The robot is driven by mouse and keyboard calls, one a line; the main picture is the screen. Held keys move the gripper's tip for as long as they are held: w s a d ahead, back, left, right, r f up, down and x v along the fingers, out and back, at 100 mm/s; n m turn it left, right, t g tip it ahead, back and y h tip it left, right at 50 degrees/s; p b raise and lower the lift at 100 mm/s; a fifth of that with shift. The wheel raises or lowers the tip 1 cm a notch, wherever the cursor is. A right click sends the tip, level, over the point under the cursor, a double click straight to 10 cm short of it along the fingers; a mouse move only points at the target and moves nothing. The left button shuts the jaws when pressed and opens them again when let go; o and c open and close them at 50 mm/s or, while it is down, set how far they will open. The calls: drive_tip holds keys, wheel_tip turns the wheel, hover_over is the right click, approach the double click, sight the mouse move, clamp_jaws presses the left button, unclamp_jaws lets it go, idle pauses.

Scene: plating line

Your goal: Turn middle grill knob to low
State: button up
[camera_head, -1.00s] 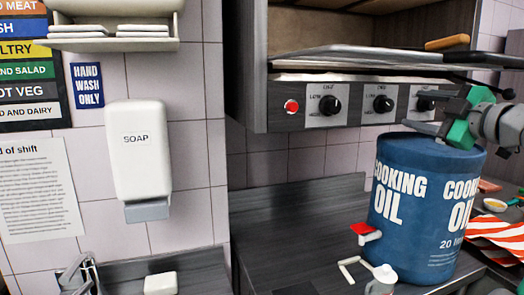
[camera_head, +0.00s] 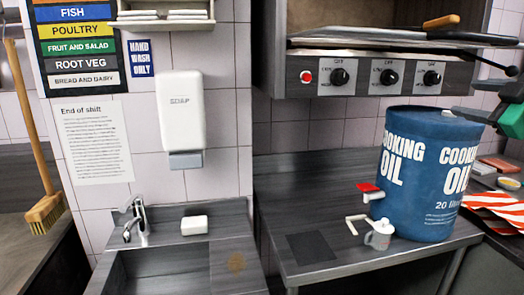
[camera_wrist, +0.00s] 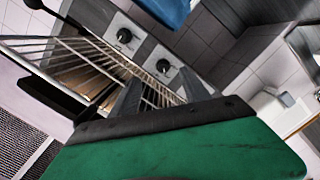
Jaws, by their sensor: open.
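The grill's front panel has three black knobs in a row in the head view. The middle grill knob (camera_head: 389,77) sits between the left knob (camera_head: 338,77) and the right knob (camera_head: 432,77). Its plate reads OFF above and LOW at the left; its pointer is too small to read. My gripper shows partly at the right edge of the head view (camera_head: 510,118), right of and below the knobs. In the wrist view my gripper (camera_wrist: 160,88) is open and empty, apart from two knobs (camera_wrist: 124,36) (camera_wrist: 163,66). I cannot tell which two these are.
A blue cooking oil drum (camera_head: 416,185) stands on the counter below the grill. A wire rack (camera_wrist: 85,60) lies close to my gripper in the wrist view. The counter left of the drum is mostly clear.

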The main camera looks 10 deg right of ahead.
drive_tip(key=s+d+f+m+g+h, duration=0.2)
drive_tip(key=d+f+m+g+h, duration=0.1)
drive_tip(key=d+f+m, duration=0.4)
drive_tip(key=s+d+f+m+g+h, duration=0.3)
drive_tip(key=d+f+m, duration=0.2)
drive_tip(key=d+f, duration=0.4)
drive_tip(key=s+a+f+m+g+y, duration=0.1)
drive_tip(key=s+f+m+g, duration=0.25)
drive_tip(key=f, duration=0.65)
drive_tip(key=s+a+f+m+g+y, duration=0.1)
drive_tip(key=s+f+m+g, duration=0.2)
drive_tip(key=f, duration=0.7)
drive_tip(key=s+a+f+g+y+p, duration=0.1)
drive_tip(key=s+a+f+g+y, duration=0.1)
drive_tip(key=a+f, duration=0.8)
drive_tip(key=s+a+f+g+y+p, duration=0.1)
drive_tip(key=a+f+y, duration=0.15)
drive_tip(key=a, duration=1.25)
drive_tip(key=w+a+r+n+p, duration=0.1)
drive_tip(key=a+n, duration=0.3)
drive_tip(key=a, duration=0.9)
drive_tip(key=w+a+r+n+t+p, duration=0.1)
drive_tip(key=a+n, duration=0.4)
drive_tip(key=a, duration=0.9)
wheel_tip(320, 180, up, 3)
drive_tip(key=shift+w+a+f+p, duration=0.1)
drive_tip(key=shift+w+a+p, duration=0.2)
drive_tip(key=shift+w+p, duration=0.55)
